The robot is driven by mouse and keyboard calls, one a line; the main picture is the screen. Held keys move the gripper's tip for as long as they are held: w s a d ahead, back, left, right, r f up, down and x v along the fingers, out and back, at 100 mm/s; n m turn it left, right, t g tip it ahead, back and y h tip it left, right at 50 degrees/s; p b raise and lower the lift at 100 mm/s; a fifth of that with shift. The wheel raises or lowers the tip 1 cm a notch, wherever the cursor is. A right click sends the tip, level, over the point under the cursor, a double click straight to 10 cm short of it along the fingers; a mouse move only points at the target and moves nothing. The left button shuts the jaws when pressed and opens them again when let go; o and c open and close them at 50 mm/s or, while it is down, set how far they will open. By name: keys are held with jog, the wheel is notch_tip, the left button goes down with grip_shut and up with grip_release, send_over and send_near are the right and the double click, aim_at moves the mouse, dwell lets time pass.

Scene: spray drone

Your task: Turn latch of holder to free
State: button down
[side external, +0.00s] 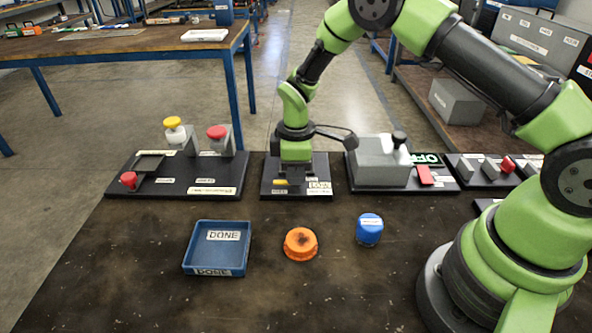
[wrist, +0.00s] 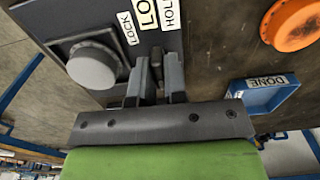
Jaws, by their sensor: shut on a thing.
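The holder's dark base plate (side external: 318,193) stands at the middle of the bench's back row. My gripper (side external: 289,184) reaches down over it from above. A small yellow part (side external: 280,182) shows beside the fingers, low at the plate's front. In the wrist view my gripper (wrist: 157,72) has its two fingers close together on the latch (wrist: 156,58), a narrow dark piece mostly hidden between them. White labels, one reading LOCK (wrist: 127,28), lie just beyond the fingertips. A grey round part (wrist: 92,66) on a dark square block sits left of the fingers. The latch's exact angle is hard to tell.
A blue DONE tray (side external: 193,250), an orange cap (side external: 300,244) and a blue cap (side external: 369,230) lie in front. A plate with red and yellow knobs (side external: 215,190) stands left. A grey box fixture (side external: 380,165) stands close right. The front bench is otherwise clear.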

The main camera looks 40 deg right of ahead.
dwell(0.3)
jog(key=c, duration=1.2)
grip_release()
jog(key=shift+o, duration=0.2)
notch_tip(320, 180, up, 9)
jog(key=shift+r, duration=0.5)
